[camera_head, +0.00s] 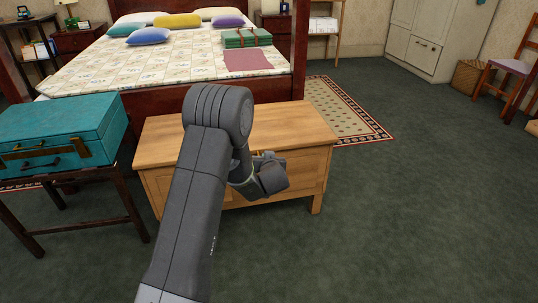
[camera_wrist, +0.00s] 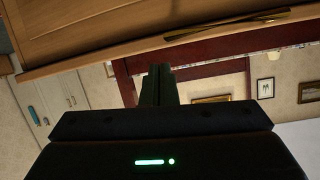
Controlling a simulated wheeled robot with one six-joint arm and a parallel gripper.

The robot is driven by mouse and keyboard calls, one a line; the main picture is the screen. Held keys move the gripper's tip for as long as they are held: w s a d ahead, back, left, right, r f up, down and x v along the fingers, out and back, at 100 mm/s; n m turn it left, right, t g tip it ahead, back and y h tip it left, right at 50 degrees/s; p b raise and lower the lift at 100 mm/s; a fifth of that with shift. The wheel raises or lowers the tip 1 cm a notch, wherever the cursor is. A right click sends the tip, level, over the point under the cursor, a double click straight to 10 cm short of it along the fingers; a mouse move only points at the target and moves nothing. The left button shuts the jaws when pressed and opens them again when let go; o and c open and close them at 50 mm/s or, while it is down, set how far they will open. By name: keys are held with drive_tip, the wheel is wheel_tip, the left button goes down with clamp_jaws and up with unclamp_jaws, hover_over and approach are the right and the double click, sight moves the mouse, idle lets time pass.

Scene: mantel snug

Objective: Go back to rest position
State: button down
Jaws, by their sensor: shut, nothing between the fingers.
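My gripper (camera_wrist: 158,84) shows in the wrist view with its two dark fingers together and nothing between them. In the head view my arm reaches up from the bottom and bends down at the elbow. Its wrist end (camera_head: 268,178) is in front of the wooden chest (camera_head: 160,152) at the foot of the bed; the fingertips are hard to make out there. I cannot tell whether the wrist touches the chest. The wrist view is tilted, with a wooden panel (camera_wrist: 100,28) close along its top.
A teal suitcase (camera_head: 60,125) sits on a dark stand at the left. The bed (camera_head: 150,68) holds several pillows, a green case (camera_head: 246,38) and a pink cloth (camera_head: 248,60). Green carpet (camera_head: 420,200) is clear at the right. A cream wardrobe (camera_head: 432,32) and a chair (camera_head: 512,66) stand farther back.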

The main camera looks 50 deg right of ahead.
drive_tip(key=s+a+f+p, duration=0.1)
drive_tip(key=s+a+f, duration=0.2)
drive_tip(key=s+a, duration=0.1)
drive_tip(key=shift+s, duration=0.2)
